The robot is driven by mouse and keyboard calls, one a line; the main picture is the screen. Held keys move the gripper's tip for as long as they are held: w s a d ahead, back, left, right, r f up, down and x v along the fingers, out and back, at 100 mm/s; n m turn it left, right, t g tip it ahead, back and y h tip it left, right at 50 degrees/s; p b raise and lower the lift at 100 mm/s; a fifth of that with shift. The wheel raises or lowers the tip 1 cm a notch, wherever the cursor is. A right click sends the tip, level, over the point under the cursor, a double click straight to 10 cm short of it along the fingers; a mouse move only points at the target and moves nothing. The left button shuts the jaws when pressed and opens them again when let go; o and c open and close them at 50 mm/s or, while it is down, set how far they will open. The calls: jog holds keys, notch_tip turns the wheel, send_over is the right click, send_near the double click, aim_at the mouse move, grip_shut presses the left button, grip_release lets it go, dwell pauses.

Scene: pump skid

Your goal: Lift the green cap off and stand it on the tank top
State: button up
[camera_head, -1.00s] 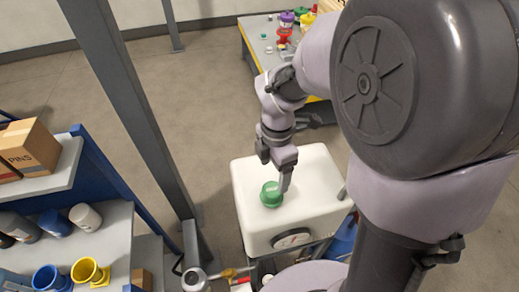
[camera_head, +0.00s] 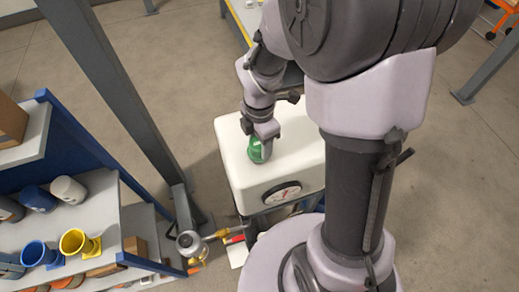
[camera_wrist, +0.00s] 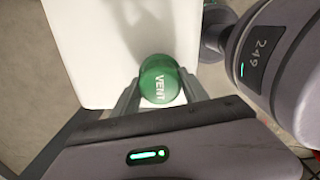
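The green cap (camera_head: 257,151) is at the white tank top (camera_head: 229,158), toward its front.
A round gauge (camera_head: 282,193) is on the tank's front face. The tank top (camera_wrist: 110,40) has bare space beyond the cap. A grey post (camera_head: 125,100) and a shelf with a yellow cup (camera_head: 75,243) and a blue cup (camera_head: 38,254) stand to the left.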

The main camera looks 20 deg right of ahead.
jog(key=c, duration=0.6)
jog(key=shift+r, duration=0.15)
notch_tip(320, 180, up, 3)
jog(key=shift+r+p, duration=0.15)
jog(key=shift+p, duration=0.7)
jog(key=s+a+b, duration=0.2)
jog(key=s+b, duration=0.1)
jog(key=s, duration=0.4)
jog(key=s+a+r+b, duration=0.1)
jog(key=s+b, duration=0.2)
jog(key=s, duration=0.5)
jog(key=shift+s+a+r, duration=0.25)
jog(key=shift+s+a, duration=0.05)
jog(key=shift+a, duration=0.05)
